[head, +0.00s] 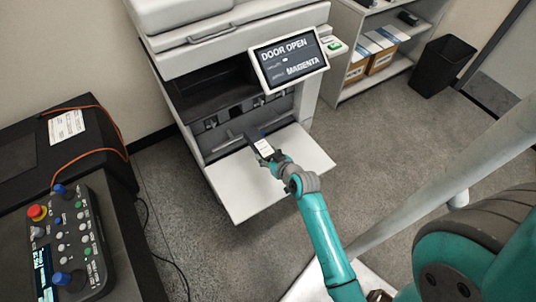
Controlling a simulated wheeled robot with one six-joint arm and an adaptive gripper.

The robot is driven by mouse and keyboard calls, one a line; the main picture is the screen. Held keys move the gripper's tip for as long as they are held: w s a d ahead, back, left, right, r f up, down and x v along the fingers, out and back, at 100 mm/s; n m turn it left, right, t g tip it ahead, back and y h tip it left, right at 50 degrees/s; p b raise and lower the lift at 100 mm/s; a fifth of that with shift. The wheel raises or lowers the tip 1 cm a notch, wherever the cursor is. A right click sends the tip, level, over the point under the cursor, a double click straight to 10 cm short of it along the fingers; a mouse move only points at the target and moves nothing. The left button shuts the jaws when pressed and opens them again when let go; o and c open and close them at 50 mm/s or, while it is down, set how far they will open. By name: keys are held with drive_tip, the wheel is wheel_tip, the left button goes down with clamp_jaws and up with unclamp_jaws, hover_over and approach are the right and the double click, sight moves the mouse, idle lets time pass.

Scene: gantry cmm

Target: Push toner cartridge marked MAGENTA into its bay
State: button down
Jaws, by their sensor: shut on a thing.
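A dark toner cartridge (251,136) with a white label sits at the printer's open front, its far end pointing toward the bays. I cannot read its label, so its colour marking is not clear. My gripper (267,154) is shut on its near end, above the lowered door. The row of bays (211,123) is a dark recess under the screen; I cannot tell whether the cartridge's far end is inside one. The printer (215,45) has a tilted screen (289,58) reading "DOOR OPEN" and "MAGENTA".
The lowered white door (236,198) spreads below my gripper and is otherwise bare. A control pendant (68,243) lies on a dark cabinet at left. A shelf with boxes (380,55) and a black bin (443,66) stand at right. Grey floor is clear between.

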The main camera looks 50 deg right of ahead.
sight(257, 139)
drive_tip(key=shift+d+r, duration=0.2)
drive_tip(key=shift+w+d, duration=0.15)
drive_tip(key=shift+w, duration=0.2)
drive_tip(key=shift+w+d, duration=0.35)
drive_tip(key=shift+w, duration=0.8)
drive_tip(key=shift+w+d, duration=0.3)
drive_tip(key=shift+w, duration=0.8)
drive_tip(key=shift+w+d, duration=0.35)
drive_tip(key=shift+w, duration=0.8)
drive_tip(key=w+d, duration=0.3)
drive_tip(key=w, duration=0.8)
idle(3.0)
